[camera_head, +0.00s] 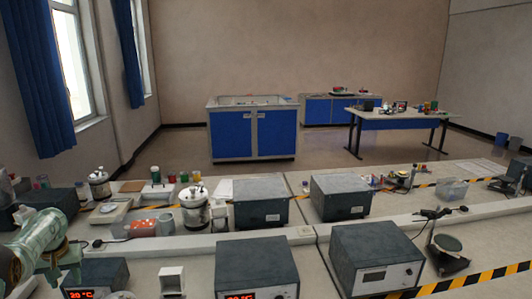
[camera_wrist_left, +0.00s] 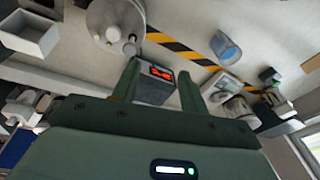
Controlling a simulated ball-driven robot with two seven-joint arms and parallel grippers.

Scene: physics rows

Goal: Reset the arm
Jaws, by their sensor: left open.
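My left arm comes in from the left edge in the head view, and its pale green gripper (camera_head: 62,268) hangs over the near left of the bench. In the left wrist view its two green fingers (camera_wrist_left: 157,84) stand apart with nothing held between them. A dark box with a red lit display (camera_wrist_left: 157,76) shows beyond and between the fingers; I cannot tell whether they touch it. My right gripper is in neither view.
Dark grey instrument boxes (camera_head: 257,268) (camera_head: 376,258) stand along the near bench, with more (camera_head: 260,201) (camera_head: 340,197) behind. A metal pot (camera_head: 195,209), an orange-filled tray (camera_head: 142,228) and a small white box (camera_head: 171,280) are near my left arm. A stand (camera_head: 447,243) is at right.

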